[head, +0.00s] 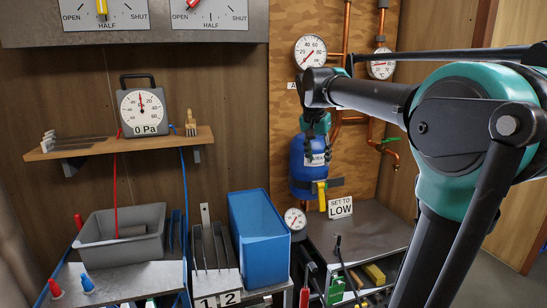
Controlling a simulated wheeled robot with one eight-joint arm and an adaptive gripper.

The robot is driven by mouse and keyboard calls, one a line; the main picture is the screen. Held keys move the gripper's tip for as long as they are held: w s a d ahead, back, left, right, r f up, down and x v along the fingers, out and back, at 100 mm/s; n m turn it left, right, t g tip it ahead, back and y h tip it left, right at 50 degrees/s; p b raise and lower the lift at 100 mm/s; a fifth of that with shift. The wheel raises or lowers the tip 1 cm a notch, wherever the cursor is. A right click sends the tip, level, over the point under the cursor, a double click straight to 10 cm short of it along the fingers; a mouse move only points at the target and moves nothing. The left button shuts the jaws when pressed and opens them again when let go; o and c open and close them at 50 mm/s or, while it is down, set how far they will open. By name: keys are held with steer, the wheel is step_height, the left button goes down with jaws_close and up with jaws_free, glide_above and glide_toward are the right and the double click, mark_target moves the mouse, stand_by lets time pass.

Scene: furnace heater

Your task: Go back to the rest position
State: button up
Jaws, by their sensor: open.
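My arm comes in from the right and its forearm reaches left to the middle of the view. My gripper (317,148) hangs below the wrist, small and dark, in front of the upper part of the blue tank (303,178). It is open and I see nothing held in it. Its fingertips are hard to make out against the tank, and I cannot tell how far they are from it.
A yellow-handled valve (321,196) and a "SET TO LOW" sign (340,208) are below the tank. Gauges (311,51) and copper pipes (346,35) are behind the arm. A blue bin (259,230), a grey tray (121,255) and a shelf (90,149) with a "0 Pa" gauge (143,111) are left.

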steer(key=s+d+f+n+y, duration=0.1)
steer(key=s+d+f+n, duration=0.1)
steer(key=s+f, duration=1)
steer(key=s+d+f+n+t+y, duration=0.1)
steer(key=s+f+n, duration=0.3)
steer(key=s+f, duration=0.8)
step_height(320, 180, down, 8)
steer(key=shift+s+d+r, duration=0.1)
steer(key=shift+s+d, duration=0.1)
steer(key=shift+d, duration=0.6)
